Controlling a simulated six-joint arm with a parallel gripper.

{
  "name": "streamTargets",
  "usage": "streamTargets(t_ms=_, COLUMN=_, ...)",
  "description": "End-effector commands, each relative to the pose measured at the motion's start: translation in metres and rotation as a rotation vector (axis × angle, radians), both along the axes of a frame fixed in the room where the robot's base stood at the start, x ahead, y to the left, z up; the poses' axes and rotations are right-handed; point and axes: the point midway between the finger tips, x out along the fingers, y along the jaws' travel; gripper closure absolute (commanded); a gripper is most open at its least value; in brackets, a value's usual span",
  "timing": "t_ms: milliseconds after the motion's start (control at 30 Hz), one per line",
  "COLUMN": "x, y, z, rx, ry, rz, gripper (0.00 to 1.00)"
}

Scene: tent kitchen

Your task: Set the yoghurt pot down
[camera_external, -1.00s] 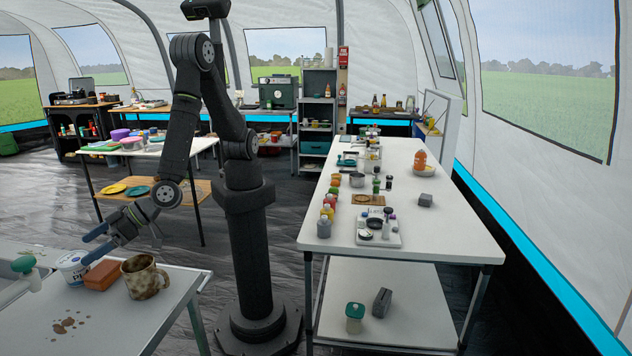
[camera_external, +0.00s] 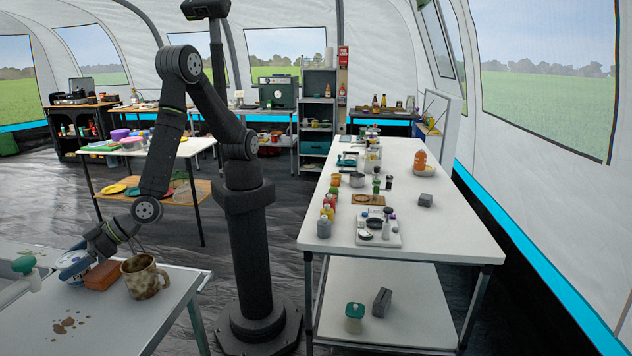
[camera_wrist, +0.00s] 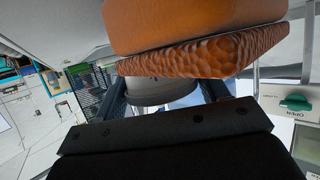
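The yoghurt pot (camera_external: 70,274) is white with blue marking and stands on the near left table, mostly hidden by my gripper in the outside view. My gripper (camera_external: 74,262) is low at the pot, its blue fingers reaching around it. In the wrist view the pot (camera_wrist: 150,92) shows as a pale round body between the two fingers (camera_wrist: 163,95). Gaps seem to show between the pot and the fingers, so the gripper looks open around it. The pot's underside is hidden.
A reddish-brown block (camera_external: 102,275) lies right beside the pot and fills the top of the wrist view (camera_wrist: 195,30). A mottled brown mug (camera_external: 145,277) stands to its right. A green-topped item (camera_external: 27,270) is at the left. Brown stains (camera_external: 66,327) mark the otherwise clear table front.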

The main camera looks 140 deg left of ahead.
Motion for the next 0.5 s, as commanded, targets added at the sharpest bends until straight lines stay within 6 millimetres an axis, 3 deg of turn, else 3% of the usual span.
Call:
streamTargets(t_ms=33, x=0.0000, y=0.0001, z=0.0001, rx=0.000, ry=0.000, rz=0.000, gripper=0.51)
streamTargets(t_ms=100, x=0.0001, y=-0.0001, z=0.0004, rx=-0.001, ry=0.000, rz=0.000, gripper=0.63)
streamTargets(t_ms=500, x=0.0003, y=-0.0002, z=0.0099, rx=-0.002, ry=-0.002, rz=0.000, gripper=0.63)
